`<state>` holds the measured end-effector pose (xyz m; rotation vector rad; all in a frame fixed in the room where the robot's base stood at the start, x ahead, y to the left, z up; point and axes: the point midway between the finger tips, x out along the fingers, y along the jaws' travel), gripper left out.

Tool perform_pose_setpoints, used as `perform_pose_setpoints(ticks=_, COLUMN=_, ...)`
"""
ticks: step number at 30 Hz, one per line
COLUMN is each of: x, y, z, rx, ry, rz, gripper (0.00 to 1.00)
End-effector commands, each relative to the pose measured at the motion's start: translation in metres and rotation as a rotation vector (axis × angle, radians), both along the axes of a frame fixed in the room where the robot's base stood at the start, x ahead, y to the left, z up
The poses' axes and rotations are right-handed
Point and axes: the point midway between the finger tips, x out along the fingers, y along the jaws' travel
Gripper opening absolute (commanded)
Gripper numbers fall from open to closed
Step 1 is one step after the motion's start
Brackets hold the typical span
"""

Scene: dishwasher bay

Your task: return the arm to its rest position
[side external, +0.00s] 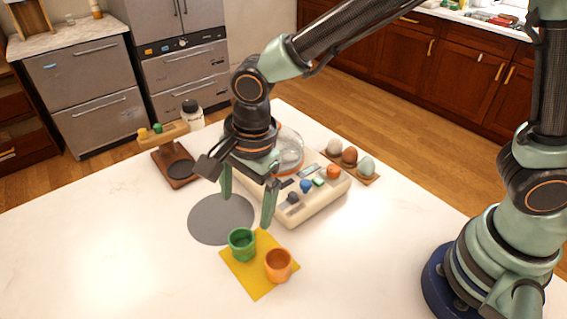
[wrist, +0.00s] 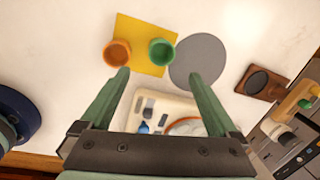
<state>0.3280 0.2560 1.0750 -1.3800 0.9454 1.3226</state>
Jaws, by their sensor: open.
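My gripper (side external: 247,207) is open and empty, pointing down above the white counter. Its two green fingers are spread apart, and they also show in the wrist view (wrist: 160,85). In the side view the fingers appear over the area between a grey round mat (side external: 213,228) and a beige panel with coloured knobs (side external: 312,200). A green cup (side external: 242,246) and an orange cup (side external: 278,266) stand upright on a yellow square mat (side external: 257,284), just in front of the fingers. Neither cup is held.
A brown wooden stand (side external: 176,163) is at the back left, with a white bottle (side external: 192,118) behind it. A wooden tray with several egg-shaped things (side external: 349,157) lies right of the panel. A clear dome (side external: 289,150) sits behind the panel. The front left counter is free.

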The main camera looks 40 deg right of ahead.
Motion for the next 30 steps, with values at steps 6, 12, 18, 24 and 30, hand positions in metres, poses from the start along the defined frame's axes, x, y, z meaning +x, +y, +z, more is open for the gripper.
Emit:
perform_pose_setpoints(ticks=6, x=0.009, y=-0.030, z=0.024, rx=-0.002, ry=-0.051, rz=0.121, gripper=0.96)
perform_pose_setpoints(ticks=12, x=0.014, y=-0.098, z=0.066, rx=-0.048, ry=-0.170, rz=0.409, gripper=0.96)
perform_pose_setpoints(ticks=18, x=0.002, y=-0.163, z=0.097, rx=-0.155, ry=-0.282, rz=0.713, gripper=0.96)
perform_pose_setpoints(ticks=24, x=-0.020, y=-0.218, z=0.114, rx=-0.309, ry=-0.358, rz=1.001, gripper=0.96)
perform_pose_setpoints(ticks=30, x=-0.038, y=-0.249, z=0.119, rx=-0.430, ry=-0.379, rz=1.198, gripper=0.96)
